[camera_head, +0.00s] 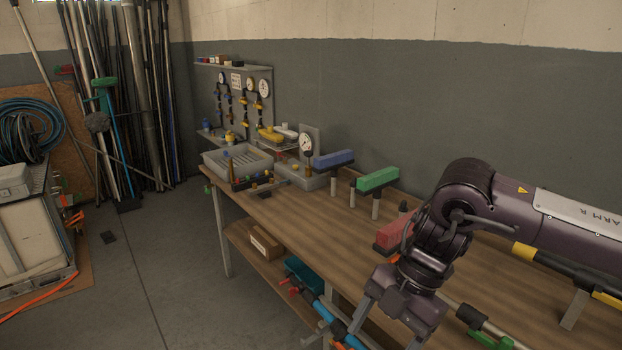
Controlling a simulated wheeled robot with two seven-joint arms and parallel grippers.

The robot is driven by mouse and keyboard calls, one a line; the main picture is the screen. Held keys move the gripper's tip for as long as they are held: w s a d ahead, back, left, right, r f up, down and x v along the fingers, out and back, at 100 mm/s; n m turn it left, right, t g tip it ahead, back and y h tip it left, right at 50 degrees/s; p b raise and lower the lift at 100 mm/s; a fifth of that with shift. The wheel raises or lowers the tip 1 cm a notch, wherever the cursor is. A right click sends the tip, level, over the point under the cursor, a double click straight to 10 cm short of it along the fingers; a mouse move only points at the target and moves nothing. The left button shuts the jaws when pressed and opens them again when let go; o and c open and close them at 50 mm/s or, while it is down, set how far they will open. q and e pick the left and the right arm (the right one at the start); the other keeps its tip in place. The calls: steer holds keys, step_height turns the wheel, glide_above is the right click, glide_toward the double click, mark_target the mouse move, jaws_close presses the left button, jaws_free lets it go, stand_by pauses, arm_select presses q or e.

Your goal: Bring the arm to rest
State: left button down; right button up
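My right arm (480,215) comes in from the right edge, over the front of the wooden workbench (265,208). It bends down at the elbow. My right gripper (390,335) points down at the bottom edge of the picture, by the bench's front edge. Its fingers look spread apart with nothing seen between them; the tips are partly cut off by the frame. My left arm and gripper do not show.
Blue (333,159), green (377,180) and red (394,232) blocks on posts stand along the bench, the red one close behind my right arm. A grey tray (237,160) and gauge board (245,100) are at the far end. Black-and-yellow tubes (565,270) lie under the forearm.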

steer(key=w+a+f+m+t+y, duration=0.35)
steer(key=w+a+f+y, duration=0.35)
steer(key=w+a+f, duration=0.6)
steer(key=d+f+m+t+h, duration=0.15)
steer(key=f+m, duration=0.25)
steer(key=f, duration=0.4)
steer(key=d+f+m+t+h, duration=0.1)
steer(key=d+f+m+t, duration=0.2)
steer(key=f, duration=0.5)
steer(key=d+f+m+t+h, duration=0.1)
steer(key=d+f+m+t, duration=0.2)
steer(key=f, duration=0.4)
steer(key=s+d+f+m+g+h, duration=0.1)
steer(key=s+d+f+m+h, duration=0.3)
steer(key=s+f, duration=0.65)
steer(key=s+d+f+m+g+h, duration=0.1)
steer(key=s+d+f+m+g, duration=0.15)
steer(key=s+d+f, duration=0.65)
steer(key=s+d+f+m+g+h, duration=0.1)
steer(key=s+f, duration=0.2)
steer(key=s, duration=0.6)
steer(key=s+d+f+m+g+h, duration=0.1)
steer(key=s+f, duration=0.3)
steer(key=s, duration=0.6)
steer(key=s+d+f+m+g+h, duration=0.1)
steer(key=s+f, duration=0.3)
steer(key=s, duration=0.5)
steer(key=shift+s+d+f+m+g, duration=0.25)
steer(key=shift+d+g, duration=0.2)
steer(key=shift+d, duration=0.4)
